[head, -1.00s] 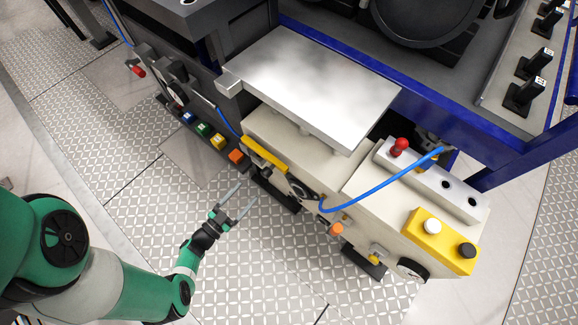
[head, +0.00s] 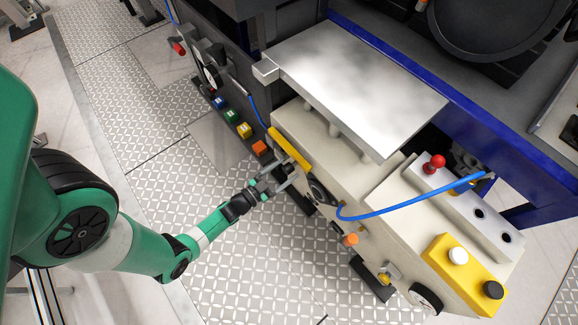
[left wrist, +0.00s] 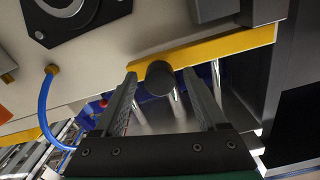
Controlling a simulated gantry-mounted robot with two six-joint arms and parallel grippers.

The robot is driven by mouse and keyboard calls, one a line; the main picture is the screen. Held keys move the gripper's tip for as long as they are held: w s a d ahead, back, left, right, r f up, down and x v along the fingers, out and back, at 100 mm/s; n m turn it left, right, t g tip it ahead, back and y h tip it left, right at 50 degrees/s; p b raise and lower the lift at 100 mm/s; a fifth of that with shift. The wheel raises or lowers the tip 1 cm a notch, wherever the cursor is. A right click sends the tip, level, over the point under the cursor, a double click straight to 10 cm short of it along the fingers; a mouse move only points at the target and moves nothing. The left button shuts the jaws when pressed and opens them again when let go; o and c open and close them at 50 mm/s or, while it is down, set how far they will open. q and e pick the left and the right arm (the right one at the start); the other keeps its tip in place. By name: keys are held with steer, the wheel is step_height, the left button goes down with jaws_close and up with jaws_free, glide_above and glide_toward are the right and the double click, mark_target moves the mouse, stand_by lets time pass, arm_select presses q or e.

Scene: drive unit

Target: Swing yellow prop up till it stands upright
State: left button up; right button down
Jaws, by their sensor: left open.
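The yellow prop (head: 290,149) is a flat bar lying along the upper left edge of the beige housing (head: 330,160) in the head view. In the left wrist view the prop (left wrist: 225,47) runs across the top, with a dark round knob (left wrist: 160,79) near its left end. My left gripper (head: 284,175) is open at the prop's lower side. In the left wrist view its two fingers (left wrist: 160,92) stand on either side of the knob, apart from each other. I cannot tell whether they touch it. My right gripper is not in view.
A silver plate (head: 355,85) sits on posts above the housing. A blue hose (head: 410,200) loops over the front. A red-knobbed lever (head: 433,164) and a yellow button box (head: 463,274) stand to the right. Coloured blocks (head: 244,130) line the left. The patterned floor (head: 165,185) is clear.

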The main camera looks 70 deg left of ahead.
arm_select(q)
steer(key=shift+x, duration=0.9)
jaws_close()
stand_by(0.8)
